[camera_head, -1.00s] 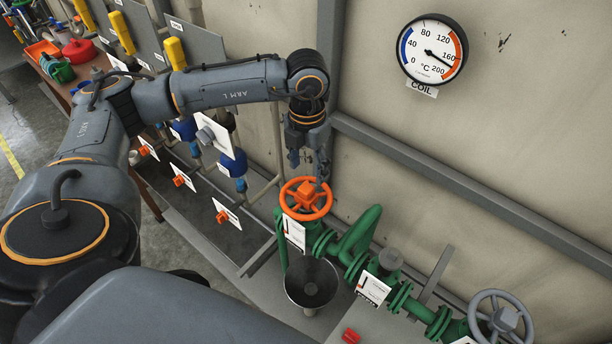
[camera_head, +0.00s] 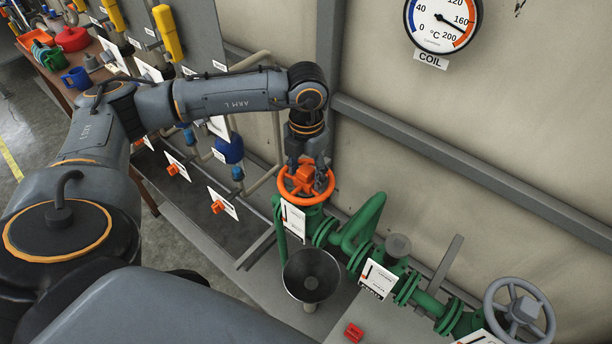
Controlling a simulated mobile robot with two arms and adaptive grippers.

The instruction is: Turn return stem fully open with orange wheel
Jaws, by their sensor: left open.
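The orange wheel (camera_head: 290,194) sits on top of the green valve at the left end of the green pipe line (camera_head: 352,236). My left gripper (camera_head: 307,186) points down at the wheel from above. Its open fingers are at the wheel's top, over the hub and the far right part of the rim. I cannot tell whether they touch it. The return stem itself is hidden under the wheel and gripper. A white tag (camera_head: 293,219) hangs at the front of the valve. My right gripper is out of view.
A grey funnel (camera_head: 312,276) stands just below the wheel. A grey handwheel (camera_head: 519,311) is at the lower right. A coil dial gauge (camera_head: 441,22) is on the wall. A red block (camera_head: 353,332) lies at the bottom. Small orange-handled valves (camera_head: 217,206) are left.

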